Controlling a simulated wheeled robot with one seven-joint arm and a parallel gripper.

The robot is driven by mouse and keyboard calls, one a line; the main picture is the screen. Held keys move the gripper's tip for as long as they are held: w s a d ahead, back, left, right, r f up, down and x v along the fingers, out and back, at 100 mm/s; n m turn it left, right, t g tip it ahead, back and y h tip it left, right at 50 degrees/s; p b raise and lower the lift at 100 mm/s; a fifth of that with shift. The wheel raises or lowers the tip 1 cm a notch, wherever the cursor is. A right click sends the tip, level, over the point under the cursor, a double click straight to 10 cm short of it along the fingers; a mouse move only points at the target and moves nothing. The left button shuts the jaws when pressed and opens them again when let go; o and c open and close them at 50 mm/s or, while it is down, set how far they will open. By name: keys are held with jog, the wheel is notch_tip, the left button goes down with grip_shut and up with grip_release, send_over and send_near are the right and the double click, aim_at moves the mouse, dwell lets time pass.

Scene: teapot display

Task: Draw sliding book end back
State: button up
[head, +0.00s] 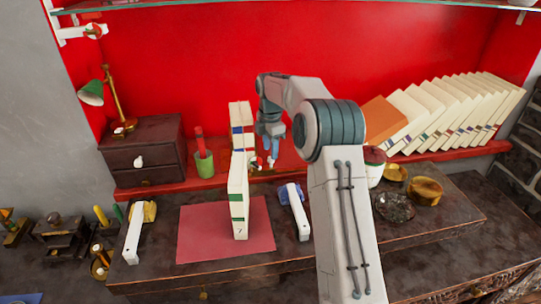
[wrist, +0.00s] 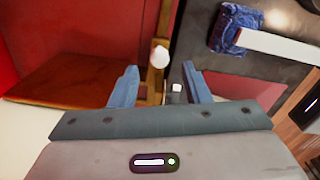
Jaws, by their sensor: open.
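What looks like the sliding book end is a narrow brown wooden upright with a white rounded knob (wrist: 160,55) in the wrist view. My gripper (wrist: 159,72) is open, with one blue finger on each side of the upright's line. A smaller white piece (wrist: 176,88) also shows between the fingers; I cannot tell if anything touches. In the head view my gripper (head: 271,160) points down just right of the standing white books (head: 238,195), by the red ledge. The book end is small and partly hidden there.
A red mat (head: 195,232) lies under the front books. A white-handled brush with blue bristles (head: 297,212) lies to its right. Leaning books (head: 445,110), a jar (head: 374,165) and brass bowls (head: 426,190) stand right. A green cup (head: 204,165) and drawer box (head: 145,150) stand left.

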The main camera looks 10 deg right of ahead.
jog(key=shift+f, duration=1.6)
grip_shut()
jog(key=d+p, duration=0.5)
jog(key=d, duration=1.5)
jog(key=shift+d, duration=0.35)
grip_release()
notch_tip(320, 180, up, 14)
